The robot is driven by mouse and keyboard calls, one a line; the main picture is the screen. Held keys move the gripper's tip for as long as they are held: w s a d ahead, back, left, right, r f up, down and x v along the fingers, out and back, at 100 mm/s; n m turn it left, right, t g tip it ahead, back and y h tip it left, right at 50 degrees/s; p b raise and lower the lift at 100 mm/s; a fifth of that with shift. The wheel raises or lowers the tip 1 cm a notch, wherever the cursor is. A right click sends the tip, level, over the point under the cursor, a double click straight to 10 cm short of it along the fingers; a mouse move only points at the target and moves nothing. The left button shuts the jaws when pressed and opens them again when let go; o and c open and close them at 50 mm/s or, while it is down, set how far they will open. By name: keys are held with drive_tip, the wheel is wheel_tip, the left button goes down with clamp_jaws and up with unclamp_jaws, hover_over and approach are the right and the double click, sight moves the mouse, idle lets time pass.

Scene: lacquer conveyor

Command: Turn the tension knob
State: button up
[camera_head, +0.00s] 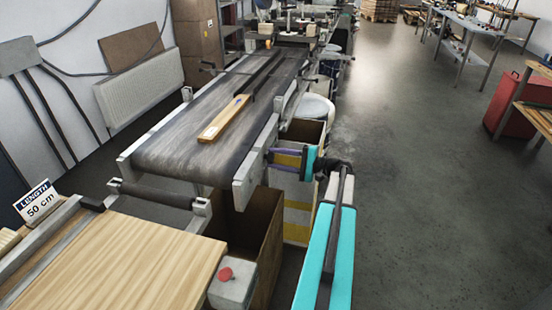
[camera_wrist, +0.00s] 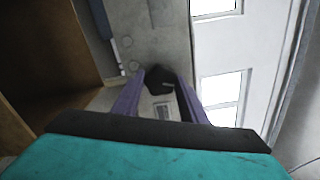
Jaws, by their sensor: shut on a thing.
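The tension knob (camera_wrist: 160,78) is a small dark knob on a grey metal side plate in the wrist view. My gripper (camera_wrist: 160,92) has two purple fingers that reach to either side of it and are shut on it. In the head view my gripper (camera_head: 270,158) points left against the near right end of the conveyor (camera_head: 190,140). The knob cannot be made out there, and the fingers and conveyor end cover its place.
A wooden strip (camera_head: 223,118) lies on the dark belt. In front is a wooden table (camera_head: 110,265) with a red button (camera_head: 226,274) at its right corner and a "LENGTH 50 cm" sign (camera_head: 38,202). A brown bin (camera_head: 245,235) stands below the conveyor end.

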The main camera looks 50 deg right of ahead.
drive_tip(key=m+p, duration=0.4)
drive_tip(key=shift+r, duration=0.15)
drive_tip(key=shift+s+f+m+p, duration=0.1)
drive_tip(key=shift+f+m+p, duration=0.1)
drive_tip(key=shift+m+p, duration=1.1)
drive_tip(key=shift+m, duration=0.3)
drive_tip(key=o, duration=1.1)
drive_tip(key=shift+c, duration=0.2)
drive_tip(key=b+v, duration=0.3)
drive_tip(key=v, duration=1)
drive_tip(key=shift+s+d, duration=0.2)
drive_tip(key=shift+s, duration=0.15)
